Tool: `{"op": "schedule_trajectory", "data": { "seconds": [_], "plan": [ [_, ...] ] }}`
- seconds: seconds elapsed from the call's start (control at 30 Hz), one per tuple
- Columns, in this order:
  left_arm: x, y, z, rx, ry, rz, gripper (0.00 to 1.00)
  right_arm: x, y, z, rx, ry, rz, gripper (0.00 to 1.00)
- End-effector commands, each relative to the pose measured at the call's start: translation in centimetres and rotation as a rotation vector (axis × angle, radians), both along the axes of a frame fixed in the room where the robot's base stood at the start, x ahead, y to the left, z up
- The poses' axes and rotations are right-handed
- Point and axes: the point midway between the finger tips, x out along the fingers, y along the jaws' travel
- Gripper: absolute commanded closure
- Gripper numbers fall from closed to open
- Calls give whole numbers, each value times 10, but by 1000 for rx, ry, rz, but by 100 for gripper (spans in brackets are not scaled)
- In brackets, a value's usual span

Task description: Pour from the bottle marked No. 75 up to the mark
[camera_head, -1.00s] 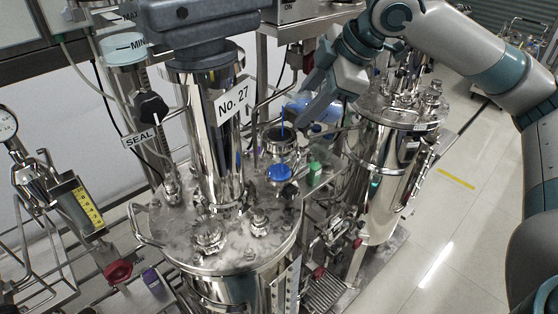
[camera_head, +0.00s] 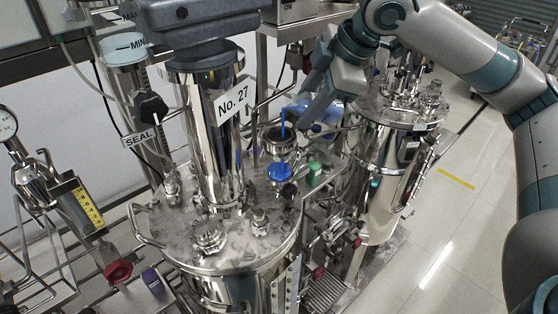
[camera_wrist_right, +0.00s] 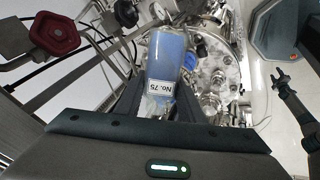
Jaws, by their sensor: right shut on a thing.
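The translucent bottle marked No. 75 (camera_wrist_right: 168,55) holds blue liquid, and its white label (camera_wrist_right: 162,86) faces the right wrist camera. In the head view the bottle (camera_head: 322,109) is tipped well over, partly behind my gripper. My right gripper (camera_head: 316,103) is shut on it. A blue stream (camera_head: 282,124) falls from its mouth into the open top of a small metal-rimmed glass vessel (camera_head: 281,139) on the steel tank lid. Blue liquid (camera_head: 279,171) shows inside this glass. I cannot make out a mark on it.
The tall steel column marked No. 27 (camera_head: 216,140) stands left of the glass. A green-capped fitting (camera_head: 314,172) is right of it. A second steel tank (camera_head: 385,150) stands under my right arm. A red handle (camera_wrist_right: 54,32) is at the wrist view's upper left.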

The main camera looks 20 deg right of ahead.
Motion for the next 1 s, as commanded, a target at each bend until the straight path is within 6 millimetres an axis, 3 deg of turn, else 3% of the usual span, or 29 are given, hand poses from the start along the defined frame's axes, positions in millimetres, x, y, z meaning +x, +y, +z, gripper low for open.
{"op": "schedule_trajectory", "data": {
  "seconds": [1.0],
  "plan": [
    [0, 0, 0, 0, 0, 0, 52, 1, 2, 1, -51, 8, 1, 91]
  ]
}}
